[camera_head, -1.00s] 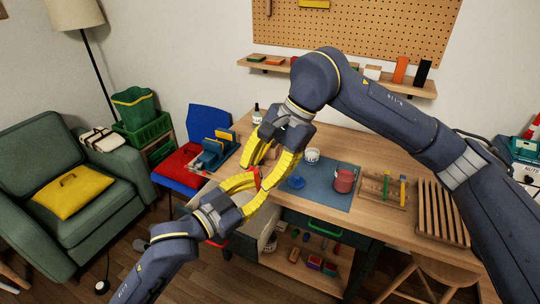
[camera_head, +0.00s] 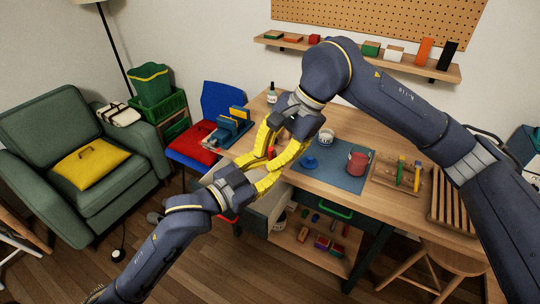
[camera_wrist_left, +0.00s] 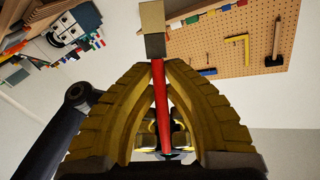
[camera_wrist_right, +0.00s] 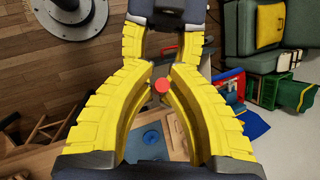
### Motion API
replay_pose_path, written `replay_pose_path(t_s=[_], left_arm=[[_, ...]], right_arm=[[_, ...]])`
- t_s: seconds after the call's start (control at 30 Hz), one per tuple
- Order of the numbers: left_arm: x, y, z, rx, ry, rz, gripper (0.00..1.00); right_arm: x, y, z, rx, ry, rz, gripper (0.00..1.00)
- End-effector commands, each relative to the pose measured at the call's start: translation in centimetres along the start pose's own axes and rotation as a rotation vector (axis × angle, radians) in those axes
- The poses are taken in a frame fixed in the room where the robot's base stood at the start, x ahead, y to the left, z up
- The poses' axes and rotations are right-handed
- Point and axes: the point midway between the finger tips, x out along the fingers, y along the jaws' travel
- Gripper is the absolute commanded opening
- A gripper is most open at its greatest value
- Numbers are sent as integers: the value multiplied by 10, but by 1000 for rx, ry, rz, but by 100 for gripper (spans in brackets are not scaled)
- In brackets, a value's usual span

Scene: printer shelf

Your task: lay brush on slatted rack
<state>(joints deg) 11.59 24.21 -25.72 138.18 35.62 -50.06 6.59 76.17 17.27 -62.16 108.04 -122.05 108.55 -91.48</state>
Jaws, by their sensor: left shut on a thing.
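A brush with a red handle (camera_wrist_left: 162,115) and a blocky tan and grey head (camera_wrist_left: 153,30) is between the fingers of my left gripper (camera_wrist_left: 160,65), which is shut on it. In the head view, my left gripper (camera_head: 262,182) meets my right gripper (camera_head: 275,152) above the table's left part. In the right wrist view, a red round handle end (camera_wrist_right: 162,86) lies between the right gripper's close fingertips (camera_wrist_right: 161,72); whether they grip it is unclear. The slatted rack (camera_head: 452,212) is on the table at the right, partly hidden by my right arm.
A blue mat (camera_head: 340,180) on the table carries a red mug (camera_head: 357,163), a white cup (camera_head: 326,137) and a blue item (camera_head: 309,163). A small wooden holder (camera_head: 397,182) stands between mat and rack. A stool (camera_head: 440,255) stands in front.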

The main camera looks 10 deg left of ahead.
Motion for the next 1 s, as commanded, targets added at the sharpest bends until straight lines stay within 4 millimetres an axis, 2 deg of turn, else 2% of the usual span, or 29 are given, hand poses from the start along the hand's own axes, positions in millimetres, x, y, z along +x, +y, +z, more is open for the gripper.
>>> replay_pose_path(t_s=[0.1,0.3,0.33,0.53,1.0], left_arm=[[0,0,0,0,0,0,0],[0,0,0,0,0,0,0],[0,0,0,0,0,0,12],[0,0,0,0,0,0,35],[-7,0,6,-3,-10,-31,36]], right_arm=[[0,0,0,0,0,0,0],[0,0,0,0,0,0,0],[0,0,0,0,0,0,0],[0,0,0,0,0,0,0],[0,0,0,0,0,0,0]])
